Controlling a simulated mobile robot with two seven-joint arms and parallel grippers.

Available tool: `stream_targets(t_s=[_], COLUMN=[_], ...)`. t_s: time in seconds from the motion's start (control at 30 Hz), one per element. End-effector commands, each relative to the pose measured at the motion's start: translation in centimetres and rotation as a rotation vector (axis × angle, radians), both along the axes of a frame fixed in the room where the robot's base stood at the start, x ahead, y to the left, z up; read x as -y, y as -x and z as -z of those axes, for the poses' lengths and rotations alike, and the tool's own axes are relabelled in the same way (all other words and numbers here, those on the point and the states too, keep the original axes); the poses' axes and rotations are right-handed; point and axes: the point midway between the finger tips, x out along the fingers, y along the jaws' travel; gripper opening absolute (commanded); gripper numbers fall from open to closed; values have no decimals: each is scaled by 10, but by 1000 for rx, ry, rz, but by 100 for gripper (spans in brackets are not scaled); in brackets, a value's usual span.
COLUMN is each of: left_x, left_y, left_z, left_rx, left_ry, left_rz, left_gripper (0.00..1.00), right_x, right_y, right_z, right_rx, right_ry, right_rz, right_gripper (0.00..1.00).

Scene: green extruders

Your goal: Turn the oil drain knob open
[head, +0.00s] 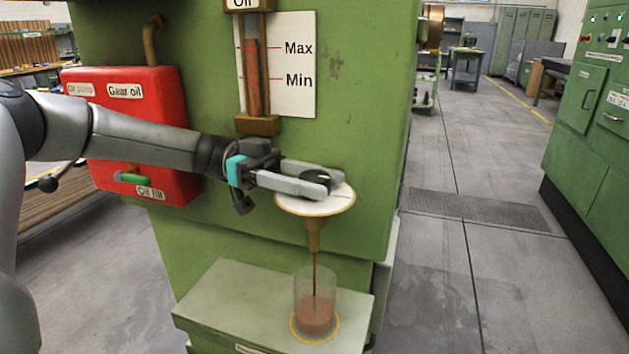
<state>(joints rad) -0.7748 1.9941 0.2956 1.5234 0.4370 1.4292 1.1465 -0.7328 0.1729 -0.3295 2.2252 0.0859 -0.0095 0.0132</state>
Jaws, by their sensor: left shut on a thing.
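The oil drain knob (318,174) is a dark, round knob at the white round plate (312,206) on the green machine. My left gripper (326,181) is shut on the knob, with a finger on either side. Below the plate is a brass-coloured spout (313,238). A thin reddish-brown stream of oil (314,272) runs from it into a clear cup (316,308), which holds some reddish-brown oil. The oil gauge (253,80) above has Max and Min marks, and its fluid reaches up near the Max line. My right gripper is not in view.
A red gear oil box (140,135) with a green-handled valve (132,178) is on the machine's left, behind my left arm. The cup stands on a green ledge (225,300). A green cabinet (595,130) stands at right; the floor between is clear.

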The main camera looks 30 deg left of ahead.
Motion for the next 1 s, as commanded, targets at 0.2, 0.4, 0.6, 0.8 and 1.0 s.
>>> stream_targets(t_s=[0.2, 0.4, 0.6, 0.8, 1.0], left_x=[1, 2, 2, 2, 2], left_y=[1, 1, 2, 2, 1], left_z=[3, 3, 2, 2, 1], left_rx=[-6, -6, -5, -5, -2], left_ry=[-5, -2, -1, -1, 1], left_rz=[38, 50, 52, 52, 50], left_gripper=[0, 0, 0, 60, 82], right_x=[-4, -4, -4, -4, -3], right_y=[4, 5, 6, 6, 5], right_z=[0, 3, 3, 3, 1], right_rx=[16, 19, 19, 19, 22], right_ry=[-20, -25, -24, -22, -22], right_rz=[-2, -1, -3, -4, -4], right_gripper=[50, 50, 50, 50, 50])
